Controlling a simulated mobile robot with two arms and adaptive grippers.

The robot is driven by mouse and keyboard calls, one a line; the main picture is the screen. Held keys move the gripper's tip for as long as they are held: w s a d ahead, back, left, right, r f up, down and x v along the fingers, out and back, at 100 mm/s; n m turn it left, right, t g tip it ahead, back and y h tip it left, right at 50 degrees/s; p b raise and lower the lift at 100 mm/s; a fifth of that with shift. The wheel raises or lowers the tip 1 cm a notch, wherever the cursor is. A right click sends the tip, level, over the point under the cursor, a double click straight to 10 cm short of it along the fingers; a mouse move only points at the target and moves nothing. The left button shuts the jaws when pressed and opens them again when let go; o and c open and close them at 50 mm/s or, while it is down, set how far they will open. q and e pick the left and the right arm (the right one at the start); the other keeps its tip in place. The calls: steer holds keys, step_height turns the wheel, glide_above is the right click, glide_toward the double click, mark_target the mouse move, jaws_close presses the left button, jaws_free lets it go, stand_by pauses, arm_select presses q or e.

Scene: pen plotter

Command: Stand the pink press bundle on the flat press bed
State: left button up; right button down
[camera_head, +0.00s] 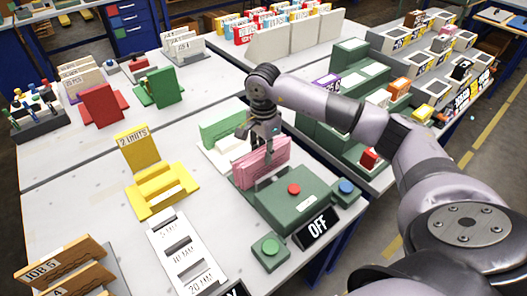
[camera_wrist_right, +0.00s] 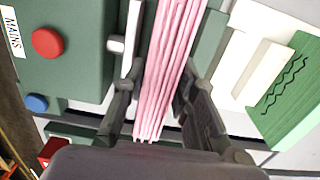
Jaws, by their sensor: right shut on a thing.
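The pink press bundle (camera_head: 262,165), several thin pink sheets on edge, is upright in my right gripper (camera_head: 265,135). In the right wrist view the bundle (camera_wrist_right: 170,60) runs between the two fingers of the gripper (camera_wrist_right: 158,90), which are shut on its sides. The bundle is beside the green machine (camera_head: 295,203) with a red button. I cannot tell whether its lower edge touches anything. The flat press bed is not clearly made out; the bundle and gripper hide what lies under them. My left gripper is not in view.
A green board (camera_head: 222,129) with a white base stands behind the bundle. The yellow "2 units" holder (camera_head: 160,190) and a white slotted plate (camera_head: 183,252) are to the left. Bare table lies between.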

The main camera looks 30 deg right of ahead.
steer(key=shift+f, duration=0.25)
steer(key=shift+f, duration=0.1)
steer(key=c, duration=1.8)
jaws_free()
steer(key=shift+f, duration=0.1)
steer(key=o, duration=0.5)
